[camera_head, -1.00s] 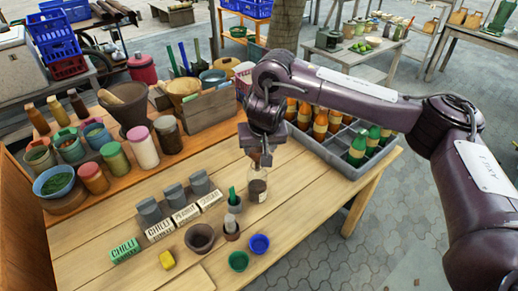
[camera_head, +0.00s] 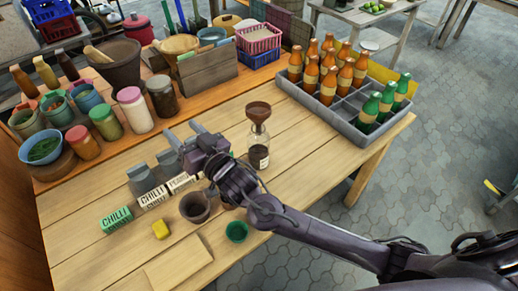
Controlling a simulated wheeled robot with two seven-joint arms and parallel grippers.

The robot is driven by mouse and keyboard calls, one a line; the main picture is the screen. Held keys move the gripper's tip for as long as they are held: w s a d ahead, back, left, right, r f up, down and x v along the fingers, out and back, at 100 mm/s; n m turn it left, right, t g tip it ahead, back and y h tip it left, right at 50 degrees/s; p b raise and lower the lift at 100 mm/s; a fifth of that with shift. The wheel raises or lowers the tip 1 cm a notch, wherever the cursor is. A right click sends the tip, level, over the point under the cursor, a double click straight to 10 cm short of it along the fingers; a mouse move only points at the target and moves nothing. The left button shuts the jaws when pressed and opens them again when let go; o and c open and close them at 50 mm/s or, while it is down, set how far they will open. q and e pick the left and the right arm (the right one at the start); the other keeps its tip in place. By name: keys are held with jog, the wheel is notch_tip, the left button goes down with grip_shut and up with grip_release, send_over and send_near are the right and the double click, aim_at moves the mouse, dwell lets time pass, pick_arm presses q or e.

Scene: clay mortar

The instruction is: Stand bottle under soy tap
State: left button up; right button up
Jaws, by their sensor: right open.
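A clear bottle (camera_head: 259,158) with dark contents and a pale label stands upright on the wooden table. A brown funnel (camera_head: 258,113) sits on its mouth. My right gripper (camera_head: 184,132) is open and empty, left of the bottle and apart from it, over the row of grey dispensers (camera_head: 142,180). My right gripper hides part of this row, and I cannot pick out a tap marked soy. My left gripper is not in view.
A grey crate (camera_head: 345,124) of orange and green bottles stands right of the bottle. A brown bowl (camera_head: 195,207), a green cup (camera_head: 236,231) and a yellow block (camera_head: 160,230) are near the front. Jars line the raised shelf behind.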

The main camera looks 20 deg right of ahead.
aim_at(259, 131)
jog(key=s+d+f+m+h, duration=0.1)
jog(key=d+f+h, duration=0.1)
jog(key=d+h, duration=0.2)
jog(key=s+d+f+m+h, duration=0.1)
jog(key=d+f+h, duration=0.2)
jog(key=d, duration=0.5)
jog(key=s+d+f+m+h+b, duration=0.1)
jog(key=d+f+m+h, duration=0.1)
jog(key=d, duration=0.4)
jog(key=shift+f+t+h, duration=0.4)
jog(key=shift+f+h, duration=0.3)
jog(key=shift+h, duration=0.7)
jog(key=w, duration=0.2)
jog(key=w+d+p, duration=0.1)
jog(key=w, duration=0.1)
jog(key=w+p, duration=0.1)
jog(key=w, duration=0.2)
jog(key=shift+d+r, duration=0.1)
jog(key=shift+d, duration=0.15)
jog(key=shift+w, duration=0.25)
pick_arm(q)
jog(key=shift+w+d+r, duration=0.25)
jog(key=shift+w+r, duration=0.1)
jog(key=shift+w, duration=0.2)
pick_arm(e)
grip_shut()
